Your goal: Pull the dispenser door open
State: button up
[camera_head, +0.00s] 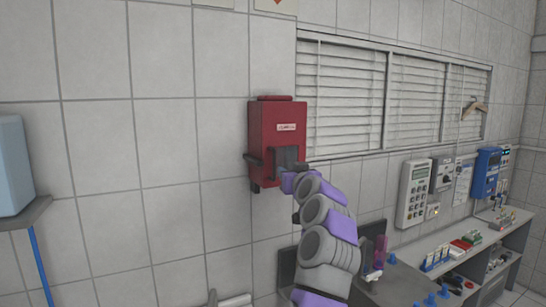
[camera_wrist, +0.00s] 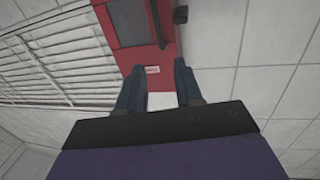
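The red dispenser (camera_head: 270,128) hangs on the tiled wall, with a pale label on its front, a dark grey window panel low down and a dark handle (camera_head: 253,161) at its lower left. My gripper (camera_head: 289,180) is at the dispenser's lower right, partly covering its bottom edge. In the wrist view the dispenser (camera_wrist: 171,45) appears upside down, its window and dark handle (camera_wrist: 181,14) near the top edge. My two fingers (camera_wrist: 158,67) are spread apart with nothing between them, pointing at the label end. The handle is clear of both fingers.
Window blinds (camera_head: 345,100) are to the right of the dispenser. A keypad box (camera_head: 413,193) and a blue device (camera_head: 486,172) are on the wall farther right, above a grey bench (camera_head: 400,285) with small items. A pale blue container (camera_head: 12,165) stands at the left. The wall left of the dispenser is bare.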

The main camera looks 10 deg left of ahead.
jog(key=p, duration=0.5)
send_near(275, 157)
jog(key=shift+x, duration=1.75)
jog(key=shift+w+a+f+p, duration=0.25)
jog(key=shift+w+f+p, duration=0.05)
jog(key=shift+w+p, duration=0.4)
jog(key=shift+p+x, duration=1)
jog(key=shift+p, duration=0.25)
jog(key=shift+w+a+p, duration=0.25)
jog(key=shift+w+p, duration=0.3)
jog(key=shift+p, duration=0.3)
jog(key=p, duration=0.2)
jog(key=w+p, duration=0.1)
jog(key=shift+w+a+r+p, duration=0.25)
jog(key=shift+w+a+p, duration=0.05)
jog(key=shift+a+p, duration=0.1)
jog(key=shift+w+a+f+p, duration=0.25)
jog(key=shift+w+p, duration=0.2)
jog(key=shift+p, duration=0.65)
jog(key=shift+f, duration=0.1)
jog(key=shift+c, duration=0.3)
